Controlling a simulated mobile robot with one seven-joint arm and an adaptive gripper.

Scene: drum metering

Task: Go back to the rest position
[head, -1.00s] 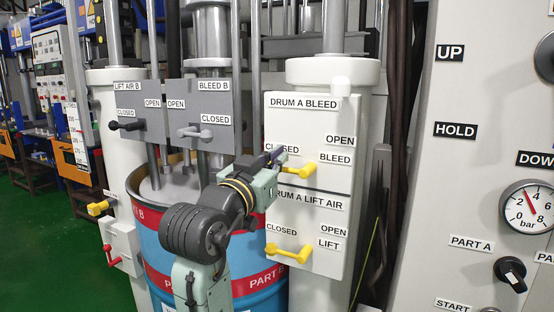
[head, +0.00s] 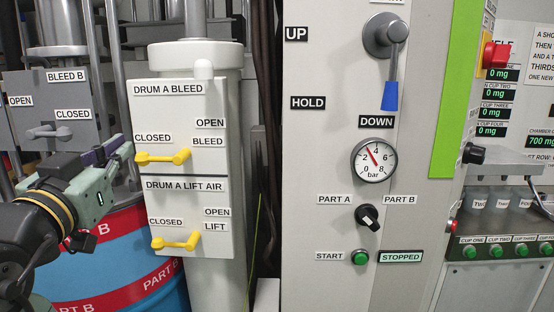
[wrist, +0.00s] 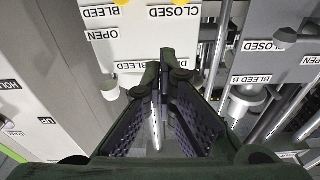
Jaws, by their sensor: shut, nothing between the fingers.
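My gripper (head: 125,152) is at the left of the head view, shut and empty. Its fingertips are just left of the yellow drum A bleed handle (head: 163,157); I cannot tell whether they touch it. In the wrist view the two dark fingers (wrist: 163,65) lie close together, with nothing seen between them. The white drum A panel (head: 188,108) appears upside down there (wrist: 130,45). The yellow drum A lift air handle (head: 176,242) is lower on the panel. Both yellow handles lie about level, their left ends by CLOSED.
The blue and red drum (head: 120,262) stands below and behind my arm. The grey bleed B panel (head: 55,108) is at the left. Right of the white panel is a control cabinet with a blue-tipped lever (head: 391,75), a gauge (head: 374,160) and a selector knob (head: 368,216).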

